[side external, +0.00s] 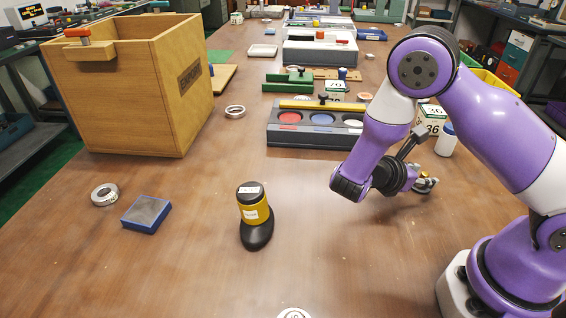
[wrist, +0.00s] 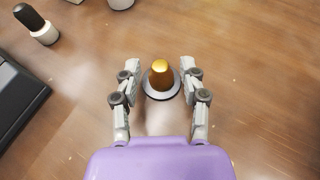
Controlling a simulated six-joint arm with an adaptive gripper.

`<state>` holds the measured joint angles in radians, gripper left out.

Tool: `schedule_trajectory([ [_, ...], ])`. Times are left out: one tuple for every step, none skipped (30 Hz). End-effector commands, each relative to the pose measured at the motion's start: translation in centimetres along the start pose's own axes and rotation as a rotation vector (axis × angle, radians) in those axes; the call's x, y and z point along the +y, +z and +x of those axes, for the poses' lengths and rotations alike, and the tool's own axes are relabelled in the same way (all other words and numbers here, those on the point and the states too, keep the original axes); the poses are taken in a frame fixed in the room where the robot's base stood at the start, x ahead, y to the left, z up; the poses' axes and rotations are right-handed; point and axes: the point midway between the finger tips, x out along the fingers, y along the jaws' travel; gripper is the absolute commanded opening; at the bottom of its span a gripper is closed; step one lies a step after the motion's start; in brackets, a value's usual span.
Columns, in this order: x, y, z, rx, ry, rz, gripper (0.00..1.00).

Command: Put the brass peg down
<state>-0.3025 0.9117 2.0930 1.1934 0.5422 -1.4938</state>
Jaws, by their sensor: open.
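The brass peg (wrist: 160,75) stands in the wrist view with a grey ring-shaped base or ring (wrist: 161,92) around its foot. My gripper (wrist: 159,67) is open, with one finger on each side of the peg and a visible gap at both sides. In the side external view my gripper (side external: 424,184) is low near the table at the right, mostly hidden behind my own wrist. The peg is hard to make out there.
A dark tray (side external: 276,140) with red, blue and white round wells lies left of my gripper. A white bottle (side external: 446,142) stands close behind it. A yellow cylinder on a black base (side external: 256,225), a blue block (side external: 147,214) and a large wooden box (side external: 130,105) stand further left.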

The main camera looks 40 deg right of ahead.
Motion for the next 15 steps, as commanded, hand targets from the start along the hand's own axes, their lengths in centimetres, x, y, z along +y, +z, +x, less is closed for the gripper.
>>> schedule_trajectory([
  [0.2, -0.2, -1.3, 0.002, 0.008, 0.001, 0.49],
  [0.2, -0.2, -2.0, 0.002, 0.009, 0.002, 0.49],
  [0.2, -0.3, -2.9, 0.002, 0.008, 0.001, 0.49],
  [0.2, -0.4, -3.5, 0.003, 0.008, 0.001, 0.49],
  [0.2, -0.4, -4.2, 0.001, 0.007, 0.002, 0.49],
  [0.2, -0.4, -5.0, 0.002, 0.006, 0.002, 0.49],
  [0.1, -0.4, -5.5, 0.001, 0.006, 0.002, 0.49],
  [0.1, -0.4, -6.0, 0.002, 0.005, 0.001, 0.49],
  [0.1, -0.4, -6.6, 0.000, 0.004, 0.002, 0.49],
  [0.1, -0.4, -7.0, 0.000, 0.004, 0.001, 0.49],
  [0.1, -0.4, -7.3, 0.000, 0.004, 0.001, 0.49],
  [0.1, -0.3, -7.7, 0.001, 0.002, 0.003, 0.49],
  [0.1, -0.3, -7.9, 0.007, 0.001, 0.008, 0.49],
  [0.1, -0.2, -8.0, 0.018, -0.001, 0.019, 0.49],
  [0.2, -0.1, -8.2, 0.044, -0.005, 0.043, 0.49],
])
